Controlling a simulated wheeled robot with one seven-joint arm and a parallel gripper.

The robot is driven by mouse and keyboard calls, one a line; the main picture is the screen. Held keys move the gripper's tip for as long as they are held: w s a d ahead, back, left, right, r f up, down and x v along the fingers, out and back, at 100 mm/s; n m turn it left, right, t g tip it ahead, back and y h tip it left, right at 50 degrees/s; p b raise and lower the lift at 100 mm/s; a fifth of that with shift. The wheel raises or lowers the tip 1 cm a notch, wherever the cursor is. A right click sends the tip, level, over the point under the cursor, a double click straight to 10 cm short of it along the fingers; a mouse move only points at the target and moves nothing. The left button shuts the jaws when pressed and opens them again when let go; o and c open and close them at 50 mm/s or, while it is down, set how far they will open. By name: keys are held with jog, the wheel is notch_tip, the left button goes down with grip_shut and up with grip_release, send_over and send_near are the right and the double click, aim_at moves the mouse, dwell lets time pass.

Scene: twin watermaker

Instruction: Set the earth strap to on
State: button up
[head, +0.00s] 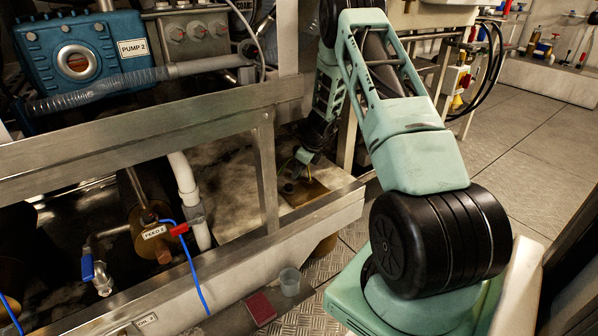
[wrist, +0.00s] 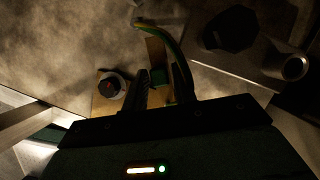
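The earth strap, a yellow-green cable (wrist: 160,27), arches at the top of the wrist view and runs down behind the right finger of my gripper (wrist: 163,82). A tan, brass-like piece (wrist: 157,52) shows between the two dark fingers. The fingers stand apart around it; whether they touch it is too dark to tell. A round dark knob or stud (wrist: 111,86) sits on a brass plate just left of the fingers. In the head view my gripper (head: 300,162) reaches down inside the frame, close to the strap (head: 286,164) and a brass plate (head: 305,191).
A metal frame rail (head: 150,130) and upright post (head: 267,175) stand left of my arm. A white pipe (head: 185,185) and a brass valve with a red handle (head: 150,232) are further left. A dark cylinder and pipe end (wrist: 293,67) lie right of my fingers.

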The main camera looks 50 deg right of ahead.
grip_shut()
jog(key=shift+s+r+p, duration=0.1)
jog(key=shift+r+p, duration=0.05)
jog(key=shift+p, duration=0.2)
jog(key=shift+s+a+r+n+y+p, duration=0.1)
jog(key=shift+a+n+y+p, duration=0.15)
jog(key=shift+n+p, duration=0.3)
jog(key=shift+a+n+y+p, duration=0.1)
jog(key=shift+n+y+p, duration=0.15)
jog(key=shift+n+p, duration=0.25)
jog(key=n+p, duration=0.1)
jog(key=a+n+g+y+p, duration=0.1)
jog(key=n+p, duration=0.1)
jog(key=shift+s+n+p, duration=0.25)
jog(key=shift+s+p, duration=0.05)
jog(key=shift+s, duration=0.05)
jog(key=n+p, duration=0.1)
jog(key=s+n+g+p, duration=0.1)
jog(key=n, duration=0.1)
jog(key=shift+a+y, duration=0.35)
jog(key=shift+y, duration=0.05)
jog(key=shift+s+a+f+n+g+p, duration=0.1)
jog(key=shift+s+n+g+p, duration=0.3)
jog(key=shift+n, duration=0.4)
jog(key=shift+s+a+f+n+g+p, duration=0.1)
jog(key=shift+n+g+p, duration=0.1)
jog(key=shift+n+p, duration=0.45)
jog(key=shift+n, duration=0.35)
